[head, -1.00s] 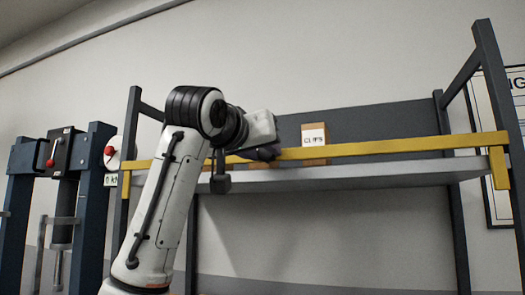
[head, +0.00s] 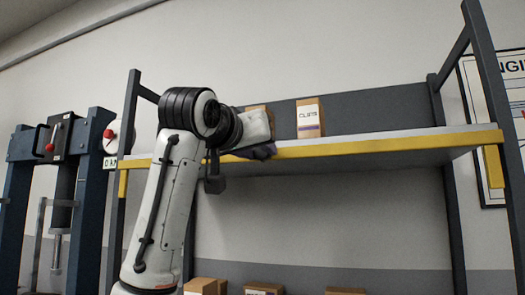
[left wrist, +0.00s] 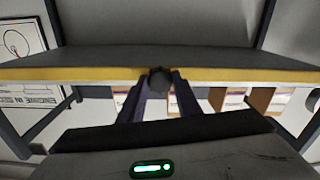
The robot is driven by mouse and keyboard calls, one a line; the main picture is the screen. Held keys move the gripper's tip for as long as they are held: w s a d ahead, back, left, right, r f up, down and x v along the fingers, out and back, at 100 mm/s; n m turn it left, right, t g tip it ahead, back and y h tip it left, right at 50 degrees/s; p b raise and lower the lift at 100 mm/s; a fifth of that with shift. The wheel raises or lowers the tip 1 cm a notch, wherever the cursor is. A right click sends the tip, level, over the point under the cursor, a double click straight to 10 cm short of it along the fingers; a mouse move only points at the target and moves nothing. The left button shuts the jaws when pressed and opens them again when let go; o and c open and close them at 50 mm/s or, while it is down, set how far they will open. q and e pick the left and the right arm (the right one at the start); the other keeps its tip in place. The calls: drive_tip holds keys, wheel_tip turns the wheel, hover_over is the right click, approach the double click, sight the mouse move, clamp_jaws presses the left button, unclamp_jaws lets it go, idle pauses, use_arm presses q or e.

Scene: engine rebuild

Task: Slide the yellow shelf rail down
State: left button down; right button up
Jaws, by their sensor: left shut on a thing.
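The yellow shelf rail (head: 385,146) runs along the front of the grey shelf (head: 360,158), with short yellow end pieces hanging at both posts. In the head view the rail lies at the level of the shelf's front edge, and the shelf top shows as a light strip just above it. My left gripper (head: 264,151) is shut on the rail, left of its middle. The left wrist view shows the rail (left wrist: 70,73) crossing the picture at the dark gripper fingers (left wrist: 158,84). The exact finger contact is hard to see. My right gripper is in neither view.
A cardboard box with a white label (head: 309,120) stands on the shelf, and another box (head: 256,109) is partly hidden behind my gripper. More boxes (head: 205,286) show at the bottom edge. A blue-framed press (head: 88,180) stands at left. Dark shelf posts (head: 455,215) flank the shelf.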

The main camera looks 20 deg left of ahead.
use_arm(q)
drive_tip(key=c, duration=1.6)
unclamp_jaws()
drive_tip(key=shift+w+f, duration=0.1)
drive_tip(key=shift+f, duration=0.25)
drive_tip(key=o, duration=0.3)
drive_tip(key=shift+r, duration=0.1)
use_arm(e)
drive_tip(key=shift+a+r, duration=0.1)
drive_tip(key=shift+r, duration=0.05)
use_arm(q)
drive_tip(key=shift+s, duration=0.65)
drive_tip(key=s+b, duration=0.1)
drive_tip(key=s, duration=0.2)
drive_tip(key=s+b, duration=0.1)
drive_tip(key=s, duration=0.5)
drive_tip(key=shift+s+d+b, duration=0.1)
drive_tip(key=shift+d+b, duration=0.15)
drive_tip(key=shift+b, duration=0.15)
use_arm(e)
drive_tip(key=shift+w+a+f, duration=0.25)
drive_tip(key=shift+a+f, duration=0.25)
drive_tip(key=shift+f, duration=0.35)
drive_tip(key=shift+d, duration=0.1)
